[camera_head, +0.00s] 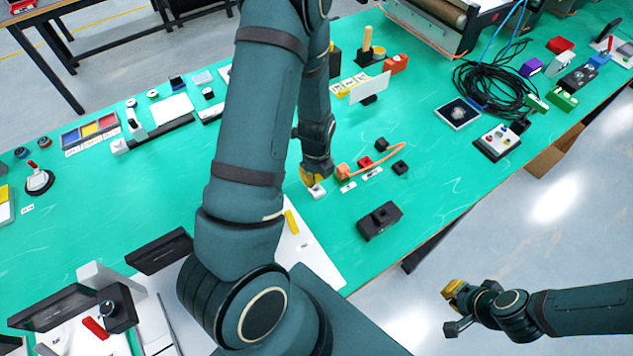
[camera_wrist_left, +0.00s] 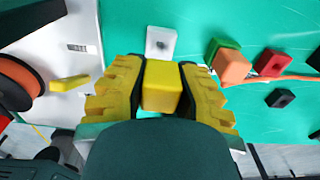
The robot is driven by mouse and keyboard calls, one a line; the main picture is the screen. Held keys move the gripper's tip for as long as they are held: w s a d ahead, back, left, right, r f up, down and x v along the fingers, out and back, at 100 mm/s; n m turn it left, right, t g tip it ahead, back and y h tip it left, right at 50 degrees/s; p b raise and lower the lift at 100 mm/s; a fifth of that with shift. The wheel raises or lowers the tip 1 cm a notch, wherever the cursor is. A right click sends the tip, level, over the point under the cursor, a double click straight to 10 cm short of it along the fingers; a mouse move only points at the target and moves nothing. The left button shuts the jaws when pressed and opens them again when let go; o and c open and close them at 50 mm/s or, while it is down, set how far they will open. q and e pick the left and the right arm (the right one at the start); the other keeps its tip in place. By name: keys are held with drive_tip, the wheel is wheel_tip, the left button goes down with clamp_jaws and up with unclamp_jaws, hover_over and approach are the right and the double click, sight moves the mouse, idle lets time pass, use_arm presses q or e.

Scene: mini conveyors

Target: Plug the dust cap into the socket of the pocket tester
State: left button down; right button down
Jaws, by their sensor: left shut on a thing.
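My left gripper (camera_head: 313,182) reaches down to the green bench in the middle of the head view. In the left wrist view its yellow ribbed fingers (camera_wrist_left: 161,90) are shut on a small yellow block (camera_wrist_left: 161,86), which may be the dust cap. A small white block with a dark hole (camera_wrist_left: 160,42) lies just beyond the fingertips; it also shows in the head view (camera_head: 318,192). A black box with a raised round part (camera_head: 379,220) sits to the right; I cannot tell which thing is the pocket tester. My right gripper (camera_head: 455,304) hangs off the bench, its fingers unclear.
Close by lie an orange block (camera_wrist_left: 231,66) with an orange cable (camera_head: 385,152), a red block (camera_wrist_left: 271,62) and a black block (camera_wrist_left: 279,98). A white panel (camera_head: 304,245) with a yellow bar lies nearer. Black cable coils (camera_head: 490,80) lie at right.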

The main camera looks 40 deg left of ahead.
use_arm(q)
drive_tip(key=r, duration=0.1)
drive_tip(key=d+r, duration=0.1)
drive_tip(key=r, duration=0.2)
drive_tip(key=shift+w+d+r, duration=0.25)
drive_tip(key=shift+w, duration=0.15)
drive_tip(key=w+d+r, duration=0.1)
drive_tip(key=w+d, duration=0.2)
drive_tip(key=d, duration=0.5)
approach(384, 211)
drive_tip(key=shift+s+d+r, duration=0.1)
drive_tip(key=shift+s+r, duration=0.05)
drive_tip(key=shift+s, duration=0.3)
drive_tip(key=shift+b, duration=0.3)
wheel_tip(384, 211, down, 4)
drive_tip(key=b, duration=0.3)
drive_tip(key=shift+r, duration=0.15)
drive_tip(key=shift+f+b, duration=0.9)
drive_tip(key=shift+f, duration=0.2)
drive_tip(key=shift+f+b, duration=1.2)
drive_tip(key=shift+f, duration=0.15)
